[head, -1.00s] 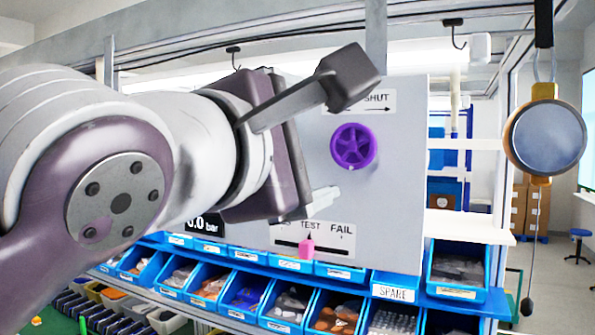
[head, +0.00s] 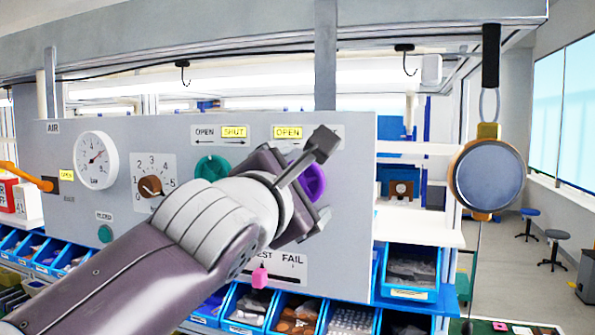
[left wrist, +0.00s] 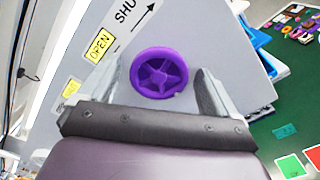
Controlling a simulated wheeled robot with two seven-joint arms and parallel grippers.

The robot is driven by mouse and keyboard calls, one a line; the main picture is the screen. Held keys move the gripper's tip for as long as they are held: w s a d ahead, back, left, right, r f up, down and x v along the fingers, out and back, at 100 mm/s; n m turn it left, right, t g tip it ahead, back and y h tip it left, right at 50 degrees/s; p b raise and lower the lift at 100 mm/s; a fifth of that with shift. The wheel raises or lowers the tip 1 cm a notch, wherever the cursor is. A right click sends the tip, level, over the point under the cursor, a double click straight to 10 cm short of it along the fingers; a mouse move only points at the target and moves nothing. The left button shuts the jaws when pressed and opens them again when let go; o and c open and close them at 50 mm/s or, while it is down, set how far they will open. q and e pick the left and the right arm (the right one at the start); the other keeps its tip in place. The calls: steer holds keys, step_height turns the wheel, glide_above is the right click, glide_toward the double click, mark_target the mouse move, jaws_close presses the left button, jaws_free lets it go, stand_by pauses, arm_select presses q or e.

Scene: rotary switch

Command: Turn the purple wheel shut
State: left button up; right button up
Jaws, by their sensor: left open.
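The purple wheel (head: 312,181) is mounted on the grey panel (head: 352,215), below a yellow OPEN tag (head: 287,132). My left gripper (head: 322,182) is in front of the wheel and hides part of it in the head view. In the left wrist view the whole purple wheel (left wrist: 157,73) shows between the two spread fingers of my left gripper (left wrist: 160,88). The fingers are open, one on each side of the wheel. A SHUT label with an arrow (left wrist: 135,20) is beside the OPEN tag. My right gripper is not in view.
A green wheel (head: 211,168), a numbered dial (head: 152,186), a gauge (head: 97,160) and a pink slider (head: 260,277) are on the same panel. A round disc (head: 487,176) hangs at the right. Blue bins (head: 410,292) stand below the panel.

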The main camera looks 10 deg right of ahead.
arm_select(q)
steer(key=shift+a, duration=0.1)
steer(key=shift+s+a, duration=0.1)
steer(key=shift+c, duration=0.8)
steer(key=c, duration=0.9)
